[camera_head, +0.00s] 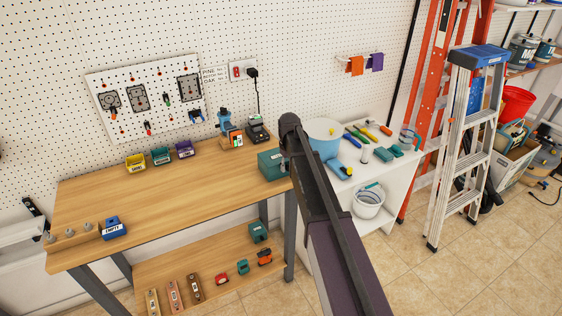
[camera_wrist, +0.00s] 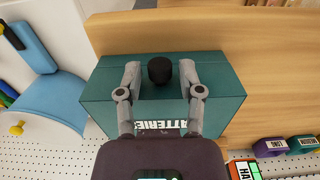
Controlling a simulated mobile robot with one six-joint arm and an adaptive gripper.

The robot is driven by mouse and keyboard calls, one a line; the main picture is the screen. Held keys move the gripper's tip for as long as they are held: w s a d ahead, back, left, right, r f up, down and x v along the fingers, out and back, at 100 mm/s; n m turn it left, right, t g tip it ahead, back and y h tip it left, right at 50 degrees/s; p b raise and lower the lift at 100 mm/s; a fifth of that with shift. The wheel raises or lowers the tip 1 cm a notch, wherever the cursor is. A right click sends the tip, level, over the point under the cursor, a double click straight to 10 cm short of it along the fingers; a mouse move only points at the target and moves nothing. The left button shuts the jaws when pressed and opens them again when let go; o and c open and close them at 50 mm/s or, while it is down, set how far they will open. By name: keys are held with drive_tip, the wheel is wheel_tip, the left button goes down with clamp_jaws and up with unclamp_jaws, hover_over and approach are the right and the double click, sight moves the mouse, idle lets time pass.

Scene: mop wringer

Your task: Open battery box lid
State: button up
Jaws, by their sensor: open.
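The battery box (camera_head: 270,164) is a teal box at the right end of the wooden workbench. In the wrist view the battery box (camera_wrist: 103,92) fills the middle, with white lettering that reads in part "ATTERIE". Its lid is down, and a black round knob (camera_wrist: 160,70) stands on top. My gripper (camera_wrist: 160,74) is open over the box, with one finger on each side of the knob. A gap shows between the knob and each finger. In the head view my arm hides the gripper and the knob.
The workbench (camera_head: 150,192) is clear around its middle. Yellow, teal and purple bins (camera_head: 160,156) stand along its back. Orange-and-black items and a charger (camera_head: 257,131) stand behind the box. A white side table (camera_head: 385,172) with a light-blue bucket (camera_head: 322,128) and tools adjoins on the right.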

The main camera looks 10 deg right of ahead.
drive_tip(key=c, duration=0.6)
drive_tip(key=shift+o, duration=0.2)
drive_tip(key=shift+r, duration=0.1)
drive_tip(key=shift+w+a+r+p, duration=0.1)
drive_tip(key=shift+w+r+p, duration=0.15)
drive_tip(key=shift+r+p, duration=0.4)
drive_tip(key=shift+w+a+r+p, duration=0.1)
drive_tip(key=shift+w+r+p, duration=0.1)
drive_tip(key=shift+r+p, duration=0.4)
drive_tip(key=shift+w+r+p, duration=0.25)
drive_tip(key=shift+r+p, duration=0.2)
drive_tip(key=shift+p, duration=0.1)
drive_tip(key=shift+w+a+r+p, duration=0.2)
drive_tip(key=shift+w+r+p, duration=0.25)
drive_tip(key=shift+r+p, duration=0.2)
drive_tip(key=shift+w+r, duration=0.1)
